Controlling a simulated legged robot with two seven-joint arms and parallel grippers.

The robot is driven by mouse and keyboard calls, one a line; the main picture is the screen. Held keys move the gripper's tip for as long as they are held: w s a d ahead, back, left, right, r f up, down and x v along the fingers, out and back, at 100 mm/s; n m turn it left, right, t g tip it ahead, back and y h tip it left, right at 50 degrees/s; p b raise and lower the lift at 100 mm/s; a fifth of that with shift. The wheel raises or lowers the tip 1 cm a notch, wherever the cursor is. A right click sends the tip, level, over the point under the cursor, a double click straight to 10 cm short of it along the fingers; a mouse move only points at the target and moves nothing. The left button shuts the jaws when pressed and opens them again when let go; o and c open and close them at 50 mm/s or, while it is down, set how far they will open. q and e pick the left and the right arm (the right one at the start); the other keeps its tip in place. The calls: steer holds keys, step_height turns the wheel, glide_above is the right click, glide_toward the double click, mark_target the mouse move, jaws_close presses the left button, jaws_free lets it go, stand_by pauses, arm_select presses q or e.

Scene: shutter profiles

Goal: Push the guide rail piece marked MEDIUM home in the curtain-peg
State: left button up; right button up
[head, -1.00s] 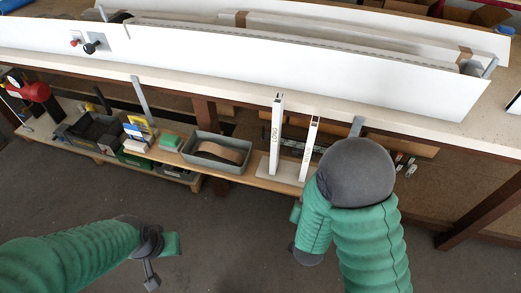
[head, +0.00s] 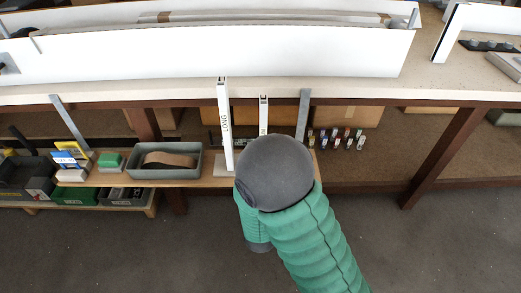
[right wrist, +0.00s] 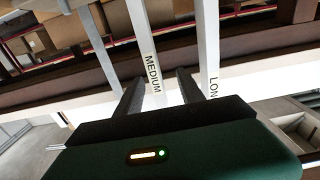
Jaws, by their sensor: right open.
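The white guide rail piece marked MEDIUM (head: 263,112) stands upright beside the taller LONG piece (head: 222,105) in the head view. My right forearm hides its lower part. In the right wrist view the MEDIUM piece (right wrist: 142,35) runs between the two dark fingers of my right gripper (right wrist: 160,77), which is open with space on both sides of it. Contact cannot be told. The LONG piece (right wrist: 207,40) lies just right of the fingers there. The foot of the MEDIUM piece and any peg under it are hidden. My left gripper is out of view.
Bench legs (head: 445,155) and small coloured bottles (head: 337,138) are to the right. Bare floor lies in front.

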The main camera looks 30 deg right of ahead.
steer(key=d+b+x, duration=0.1)
steer(key=b+x, duration=0.1)
steer(key=x, duration=0.6)
steer(key=shift+d, duration=0.2)
steer(key=shift+r, duration=0.15)
steer(key=shift+c, duration=1.3)
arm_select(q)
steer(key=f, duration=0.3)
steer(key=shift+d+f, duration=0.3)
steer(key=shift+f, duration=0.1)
arm_select(e)
jaws_close()
